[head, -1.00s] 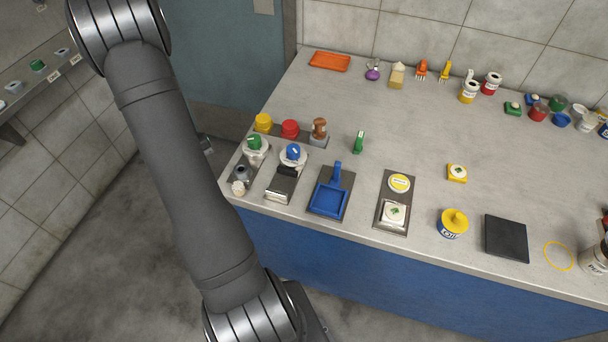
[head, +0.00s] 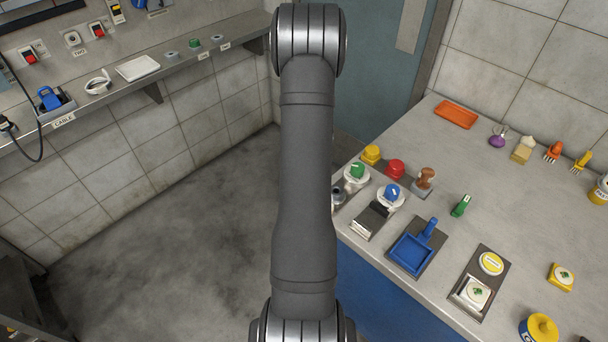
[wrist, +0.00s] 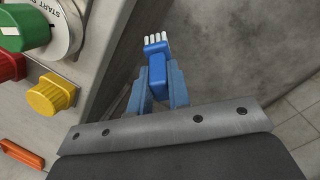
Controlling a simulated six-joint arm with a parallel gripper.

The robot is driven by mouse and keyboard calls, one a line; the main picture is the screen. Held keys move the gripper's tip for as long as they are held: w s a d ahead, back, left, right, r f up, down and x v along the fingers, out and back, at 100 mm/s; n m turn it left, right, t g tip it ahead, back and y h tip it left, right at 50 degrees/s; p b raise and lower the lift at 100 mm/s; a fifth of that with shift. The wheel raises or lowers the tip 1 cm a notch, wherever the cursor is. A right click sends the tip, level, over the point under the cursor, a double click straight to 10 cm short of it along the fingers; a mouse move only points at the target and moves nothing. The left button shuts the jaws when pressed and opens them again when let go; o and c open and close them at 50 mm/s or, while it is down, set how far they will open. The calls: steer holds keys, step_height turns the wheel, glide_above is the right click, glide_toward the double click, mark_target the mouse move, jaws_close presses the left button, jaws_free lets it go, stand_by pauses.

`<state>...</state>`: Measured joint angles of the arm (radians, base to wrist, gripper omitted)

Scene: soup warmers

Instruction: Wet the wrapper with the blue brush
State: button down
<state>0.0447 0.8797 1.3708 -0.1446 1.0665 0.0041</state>
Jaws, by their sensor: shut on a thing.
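In the wrist view my gripper (wrist: 157,82) is shut on the blue brush (wrist: 157,68), whose white bristles point away from me. The brush is clear of any surface, with the grey floor behind it and the counter's side to its left. In the head view my arm stands in the middle and the gripper and brush do not show. I cannot pick out the wrapper with certainty.
The counter (head: 388,138) stands at the right with a blue tray (head: 411,253), a green knob (head: 357,170), a blue knob (head: 391,192) and a yellow button (head: 371,154). A wall shelf (head: 190,58) holds small items at the left. Open floor lies between them.

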steer(key=w+d+r, duration=0.6)
steer(key=d+r, duration=0.3)
steer(key=d, duration=0.4)
steer(key=s+d+r, duration=0.4)
steer(key=s+d, duration=0.1)
steer(key=d, duration=0.5)
steer(key=s+d+r, duration=0.2)
steer(key=s+d, duration=0.4)
steer(key=s, duration=0.5)
steer(key=s+d+r, duration=0.1)
steer(key=s+d, duration=0.6)
steer(key=s, duration=0.3)
steer(key=s+r, duration=0.3)
steer(key=s, duration=1.9)
steer(key=shift+w+d+f, duration=0.1)
steer(key=shift+w+f, duration=0.05)
steer(key=shift+f, duration=1.05)
steer(key=shift+w+f, duration=0.15)
steer(key=shift+f, duration=1)
